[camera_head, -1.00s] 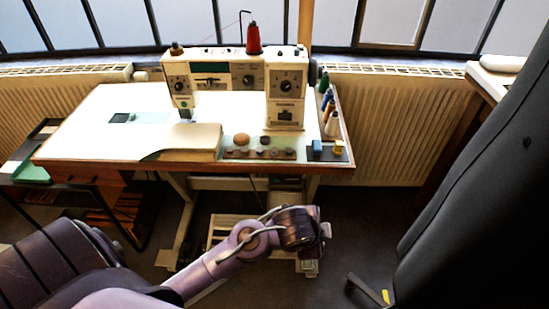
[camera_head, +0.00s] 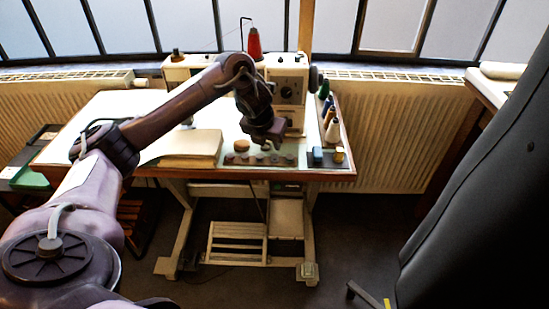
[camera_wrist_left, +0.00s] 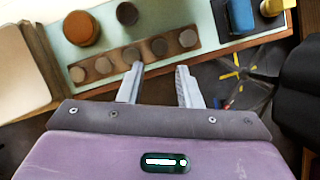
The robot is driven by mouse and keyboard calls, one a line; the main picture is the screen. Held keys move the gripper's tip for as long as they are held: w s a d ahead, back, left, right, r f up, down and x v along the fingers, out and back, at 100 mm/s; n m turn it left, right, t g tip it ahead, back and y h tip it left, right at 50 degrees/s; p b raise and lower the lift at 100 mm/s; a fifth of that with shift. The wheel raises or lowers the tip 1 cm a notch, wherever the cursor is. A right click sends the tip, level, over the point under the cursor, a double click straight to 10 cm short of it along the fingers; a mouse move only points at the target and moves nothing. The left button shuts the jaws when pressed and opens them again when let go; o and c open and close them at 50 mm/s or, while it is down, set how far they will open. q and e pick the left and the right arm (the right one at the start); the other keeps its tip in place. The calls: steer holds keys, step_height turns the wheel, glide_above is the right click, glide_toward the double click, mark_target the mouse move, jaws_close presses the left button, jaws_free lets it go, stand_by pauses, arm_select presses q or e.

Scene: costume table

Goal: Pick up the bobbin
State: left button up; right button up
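Several small round dark discs that look like bobbins sit in a wooden strip (camera_wrist_left: 132,55) near the table's front edge; the strip also shows in the head view (camera_head: 262,160). One more dark disc (camera_wrist_left: 127,13) lies behind the strip. I cannot tell which is the task's bobbin. My left gripper (camera_head: 264,138) hangs above the front of the table by the strip. In the left wrist view its two fingers (camera_wrist_left: 160,68) are apart with nothing between them, and the left fingertip appears close to the strip's discs. My right gripper is not in view.
A round brown cushion-like thing (camera_wrist_left: 81,28) is left of the loose disc. A blue block (camera_wrist_left: 240,16) and a yellow one (camera_wrist_left: 272,7) are to the right. The sewing machine (camera_head: 287,87) stands behind, with thread spools (camera_head: 332,130) at its right. A black chair (camera_head: 480,200) is at right.

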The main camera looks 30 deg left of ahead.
mark_target(273, 158)
arm_select(q)
steer(key=x, duration=0.7)
steer(key=shift+w+f, duration=0.15)
steer(key=shift+f, duration=0.2)
jaws_close()
